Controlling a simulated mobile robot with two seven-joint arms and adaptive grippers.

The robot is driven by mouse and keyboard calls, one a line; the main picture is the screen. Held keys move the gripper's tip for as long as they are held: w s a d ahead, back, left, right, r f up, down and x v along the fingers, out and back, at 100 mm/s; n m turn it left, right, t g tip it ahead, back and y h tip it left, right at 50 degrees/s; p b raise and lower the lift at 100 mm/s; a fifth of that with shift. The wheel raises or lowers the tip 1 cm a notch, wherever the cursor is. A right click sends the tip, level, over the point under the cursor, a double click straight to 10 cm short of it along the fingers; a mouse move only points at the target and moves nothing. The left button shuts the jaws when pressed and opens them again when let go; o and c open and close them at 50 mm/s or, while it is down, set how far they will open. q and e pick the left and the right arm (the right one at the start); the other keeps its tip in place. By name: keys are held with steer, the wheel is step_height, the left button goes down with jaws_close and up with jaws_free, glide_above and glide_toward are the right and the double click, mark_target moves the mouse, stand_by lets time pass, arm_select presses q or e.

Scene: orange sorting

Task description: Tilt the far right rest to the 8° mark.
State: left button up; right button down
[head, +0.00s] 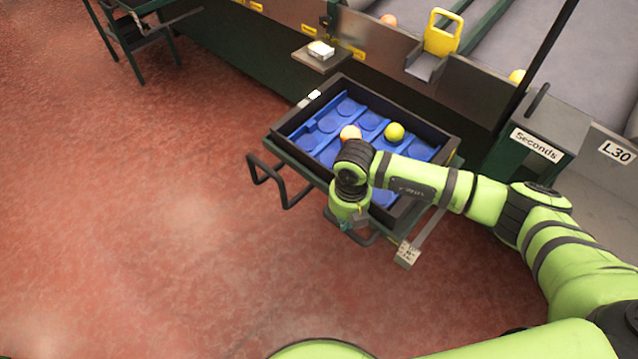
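The rest (296,167) is a dark green frame beside the conveyor side, carrying a black crate (415,110) with a blue cupped insert. My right gripper (347,222) points down at the rest's near edge, by a dark bar. Its fingertips are mostly hidden, and I cannot tell whether it touches the bar. My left gripper is out of view.
A black loop handle (283,203) sticks out from the rest's left side. A green bin labelled "Seconds" (537,145) stands at right. A yellow-framed chute (442,35) and a small shelf (320,58) are behind.

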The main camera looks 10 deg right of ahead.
steer(key=shift+f, duration=0.25)
step_height(320, 180, up, 9)
steer(key=p, duration=0.7)
stand_by(0.5)
stand_by(0.3)
